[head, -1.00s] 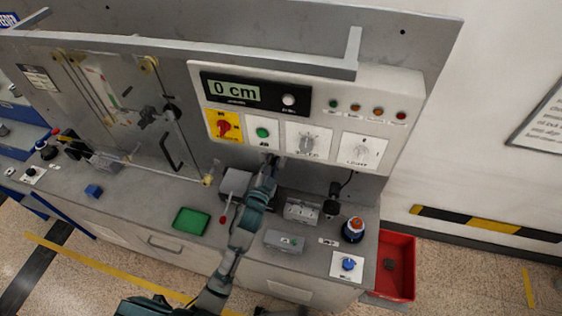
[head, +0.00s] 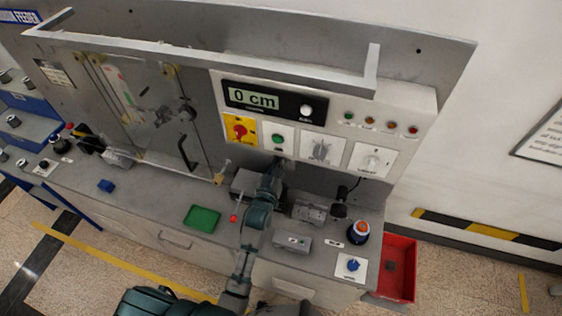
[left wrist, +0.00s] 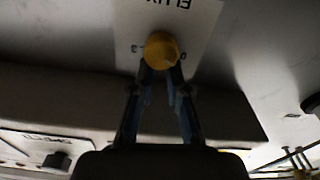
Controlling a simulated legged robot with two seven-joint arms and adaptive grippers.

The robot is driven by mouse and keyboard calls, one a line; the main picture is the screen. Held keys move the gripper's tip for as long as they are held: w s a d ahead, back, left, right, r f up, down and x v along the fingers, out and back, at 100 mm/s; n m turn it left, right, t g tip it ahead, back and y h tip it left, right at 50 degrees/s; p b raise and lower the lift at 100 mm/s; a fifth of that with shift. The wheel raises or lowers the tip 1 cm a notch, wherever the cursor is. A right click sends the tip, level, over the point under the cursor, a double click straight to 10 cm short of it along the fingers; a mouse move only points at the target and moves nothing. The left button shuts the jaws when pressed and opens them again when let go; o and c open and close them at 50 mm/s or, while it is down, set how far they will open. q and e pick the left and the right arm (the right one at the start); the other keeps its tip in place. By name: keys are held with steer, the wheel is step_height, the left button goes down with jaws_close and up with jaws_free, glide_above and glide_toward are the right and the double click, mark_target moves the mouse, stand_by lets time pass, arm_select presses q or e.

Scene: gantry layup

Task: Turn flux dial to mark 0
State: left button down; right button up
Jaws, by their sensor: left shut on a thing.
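The flux dial (left wrist: 161,50) is a round yellow knob on a pale plate in the left wrist view. The plate's lettering appears upside down, with a 3 left of the knob and a 0 right of it. My left gripper (left wrist: 160,74) has its two dark fingers closed on the knob's sides. Which mark the knob points to cannot be made out. In the head view my left gripper (head: 279,166) is at the foot of the control panel, below the green button, and the dial is hidden there. My right gripper is not in view.
A green tray (head: 202,218), a grey box (head: 292,242) and an orange-topped button (head: 359,231) are on the bench around my arm. A red bin (head: 400,265) stands right.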

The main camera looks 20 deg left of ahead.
arm_select(q)
steer(key=shift+s+d+f+n+g, duration=0.1)
steer(key=shift+f+n+g, duration=0.1)
steer(key=shift+f, duration=0.65)
steer(key=shift+s+f+n+g, duration=0.1)
steer(key=shift+f+n+g, duration=0.1)
steer(key=shift+f, duration=0.6)
steer(key=c, duration=0.8)
jaws_free()
steer(key=shift+d, duration=0.1)
steer(key=shift+c, duration=0.2)
steer(key=s, duration=1.1)
steer(key=shift+s, duration=0.25)
steer(key=shift+r, duration=0.1)
